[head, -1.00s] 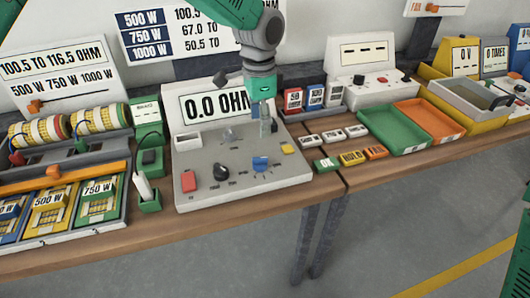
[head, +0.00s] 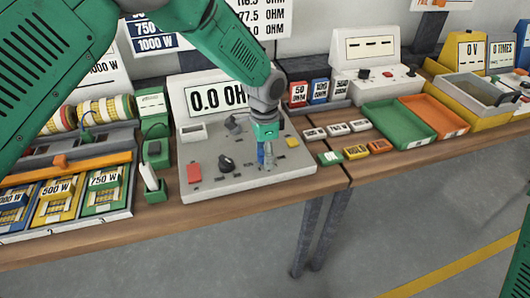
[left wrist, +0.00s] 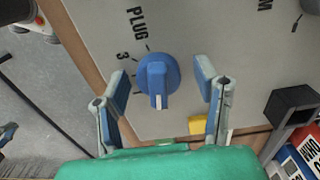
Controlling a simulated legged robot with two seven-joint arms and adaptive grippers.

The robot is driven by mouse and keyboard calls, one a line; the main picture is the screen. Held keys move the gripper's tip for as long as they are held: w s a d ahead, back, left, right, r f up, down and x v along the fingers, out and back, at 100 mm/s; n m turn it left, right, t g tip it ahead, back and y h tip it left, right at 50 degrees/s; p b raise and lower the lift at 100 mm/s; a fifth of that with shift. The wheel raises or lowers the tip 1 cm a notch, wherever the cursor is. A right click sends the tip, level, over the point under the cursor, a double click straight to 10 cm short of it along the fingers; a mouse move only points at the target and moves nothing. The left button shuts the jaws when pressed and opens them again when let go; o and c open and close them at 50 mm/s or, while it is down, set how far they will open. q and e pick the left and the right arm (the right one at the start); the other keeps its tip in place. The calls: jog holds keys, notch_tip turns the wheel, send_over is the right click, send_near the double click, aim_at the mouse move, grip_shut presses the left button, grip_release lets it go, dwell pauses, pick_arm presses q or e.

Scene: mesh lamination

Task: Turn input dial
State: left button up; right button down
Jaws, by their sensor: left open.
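The blue input dial (left wrist: 157,80) sits on the grey panel of the meter (head: 220,182), which reads 0.0 OHM. In the left wrist view the dial has a white mark, and the printed words PLUG and 3 lie beside it. My left gripper (left wrist: 162,82) is open, with one finger on each side of the dial and gaps between. In the head view the left gripper (head: 265,160) points down over the panel's right part and hides most of the dial. The right gripper is not in view.
The panel also holds a black dial (head: 227,163), a red button (head: 194,173) and a yellow button (head: 292,142). Small labelled blocks (head: 355,152) lie right of it. A green tray (head: 400,125) and an orange tray (head: 434,117) stand further right.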

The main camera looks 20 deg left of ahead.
pick_arm(q)
jog(key=c, duration=1.1)
jog(key=shift+c, duration=0.2)
jog(key=shift+r+m, duration=0.1)
jog(key=shift+m, duration=0.3)
jog(key=m+p, duration=0.1)
jog(key=m, duration=0.1)
jog(key=shift+r+m+p, duration=0.1)
jog(key=shift+m+p, duration=0.2)
jog(key=shift+m, duration=0.1)
jog(key=shift+w+m+p, duration=0.15)
jog(key=shift+m+p, duration=0.35)
jog(key=shift+m, duration=1.6)
